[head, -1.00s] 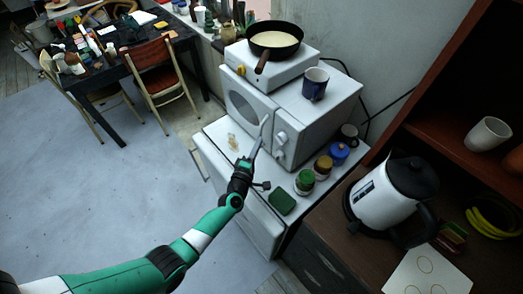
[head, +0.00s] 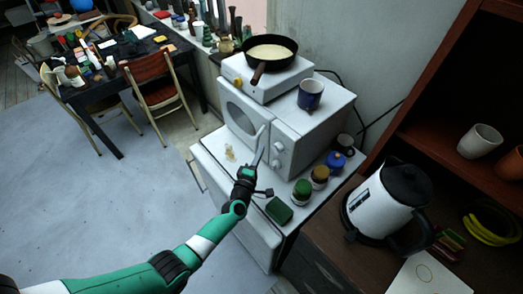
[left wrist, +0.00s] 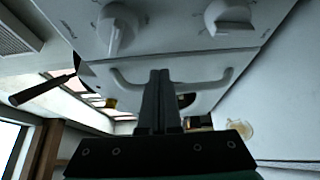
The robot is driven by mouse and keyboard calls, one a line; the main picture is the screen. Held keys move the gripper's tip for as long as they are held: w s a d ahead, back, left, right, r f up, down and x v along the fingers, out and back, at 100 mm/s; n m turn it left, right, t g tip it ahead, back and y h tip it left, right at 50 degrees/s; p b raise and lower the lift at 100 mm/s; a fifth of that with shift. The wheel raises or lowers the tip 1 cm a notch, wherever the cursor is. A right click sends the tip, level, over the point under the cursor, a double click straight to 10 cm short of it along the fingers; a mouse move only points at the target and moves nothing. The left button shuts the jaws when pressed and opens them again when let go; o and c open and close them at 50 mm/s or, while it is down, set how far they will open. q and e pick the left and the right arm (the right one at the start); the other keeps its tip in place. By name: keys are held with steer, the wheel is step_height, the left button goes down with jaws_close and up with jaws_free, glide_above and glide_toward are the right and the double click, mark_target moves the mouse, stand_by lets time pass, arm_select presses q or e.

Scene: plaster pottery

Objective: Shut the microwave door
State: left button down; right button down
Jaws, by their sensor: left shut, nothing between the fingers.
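The white microwave (head: 310,135) stands on a white cabinet, with its round-windowed door (head: 238,118) on the left of its front. The door looks flush or nearly flush with the front; I cannot tell if it is latched. My left gripper (head: 261,148) is shut and empty, its fingertips in front of the door's handle side. In the left wrist view the shut fingers (left wrist: 160,85) overlap the curved door handle (left wrist: 205,82), and two knobs (left wrist: 230,15) show above. Whether the fingers touch the door is unclear. My right gripper is not in view.
A hot plate with a pan (head: 272,50) and a blue mug (head: 310,94) sit on the microwave. Jars (head: 302,190) and a green sponge (head: 279,210) lie in front of it. A white kettle (head: 385,205) stands at right.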

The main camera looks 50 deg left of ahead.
arm_select(q)
steer(key=d, duration=0.9)
steer(key=shift+w+d+p, duration=0.2)
steer(key=shift+w+p, duration=0.2)
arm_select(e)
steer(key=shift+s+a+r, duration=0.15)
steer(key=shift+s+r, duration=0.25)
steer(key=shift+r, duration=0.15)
